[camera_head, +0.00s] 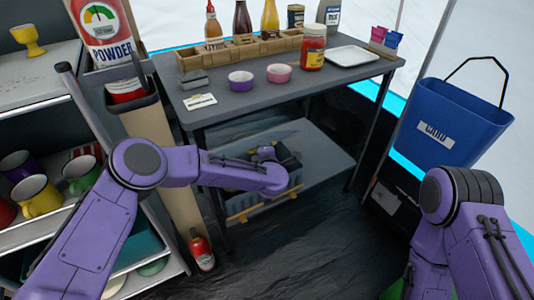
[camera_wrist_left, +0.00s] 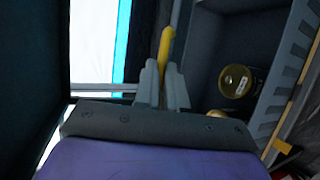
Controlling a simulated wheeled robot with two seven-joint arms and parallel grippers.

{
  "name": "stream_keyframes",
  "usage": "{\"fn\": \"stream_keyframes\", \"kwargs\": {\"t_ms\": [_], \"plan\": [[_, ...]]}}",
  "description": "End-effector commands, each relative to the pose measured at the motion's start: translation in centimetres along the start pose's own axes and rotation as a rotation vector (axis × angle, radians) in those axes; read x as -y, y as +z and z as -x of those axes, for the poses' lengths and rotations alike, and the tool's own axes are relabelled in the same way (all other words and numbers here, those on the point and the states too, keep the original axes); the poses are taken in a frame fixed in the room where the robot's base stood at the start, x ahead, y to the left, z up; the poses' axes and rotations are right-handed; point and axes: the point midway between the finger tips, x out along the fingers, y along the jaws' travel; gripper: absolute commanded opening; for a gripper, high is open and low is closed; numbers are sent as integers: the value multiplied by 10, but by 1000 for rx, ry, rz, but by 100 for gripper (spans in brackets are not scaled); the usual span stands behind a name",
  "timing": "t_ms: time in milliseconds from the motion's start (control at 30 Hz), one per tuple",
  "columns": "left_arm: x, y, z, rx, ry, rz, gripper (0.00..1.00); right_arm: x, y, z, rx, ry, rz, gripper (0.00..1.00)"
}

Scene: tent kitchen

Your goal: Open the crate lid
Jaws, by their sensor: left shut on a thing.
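A grey crate (camera_head: 268,199) with yellow handles sits on the lower shelf under the table. My left arm reaches across it and hides part of it. In the left wrist view my left gripper (camera_wrist_left: 163,76) is shut on a yellow handle (camera_wrist_left: 166,44) beside a dark panel, which appears to be the lid, (camera_wrist_left: 188,18) standing up from the crate. The crate wall (camera_wrist_left: 291,68) shows at the right, and its inside is visible with a gold-topped can (camera_wrist_left: 238,80) in it. My right arm is at the lower right; its gripper is out of the picture.
The tabletop (camera_head: 235,98) above bears bottles, jars, bowls and a white tray (camera_head: 352,56). A shelf with mugs (camera_head: 36,195) stands at the left. A blue bin (camera_head: 446,121) hangs at the right. The floor in front is clear.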

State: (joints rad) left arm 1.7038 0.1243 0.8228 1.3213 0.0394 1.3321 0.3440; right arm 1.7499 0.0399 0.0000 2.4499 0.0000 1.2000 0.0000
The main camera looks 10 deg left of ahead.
Motion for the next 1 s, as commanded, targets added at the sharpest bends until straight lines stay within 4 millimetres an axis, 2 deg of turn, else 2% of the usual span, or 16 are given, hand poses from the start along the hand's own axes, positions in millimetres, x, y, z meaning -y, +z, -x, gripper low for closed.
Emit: {"fn": "stream_keyframes", "kwargs": {"t_ms": [367,400,467,500,800,867,1000], "plan": [[-3,-1,-1,-1,3,1,0,0,0,0,0,0,0,98],[-3,-1,-1,-1,3,1,13,0,0,0,0,0,0,98],[-2,-1,-1,-1,3,1,33,0,0,0,0,0,0,98],[-2,-1,-1,-1,2,0,35,0,0,0,0,0,0,98],[-3,0,3,0,2,0,35,0,-1,2,0,0,0,98],[-3,1,10,2,1,-1,35,0,-2,4,0,0,0,98],[-5,2,42,4,0,-3,35,-1,-5,12,0,0,0,98]]}}
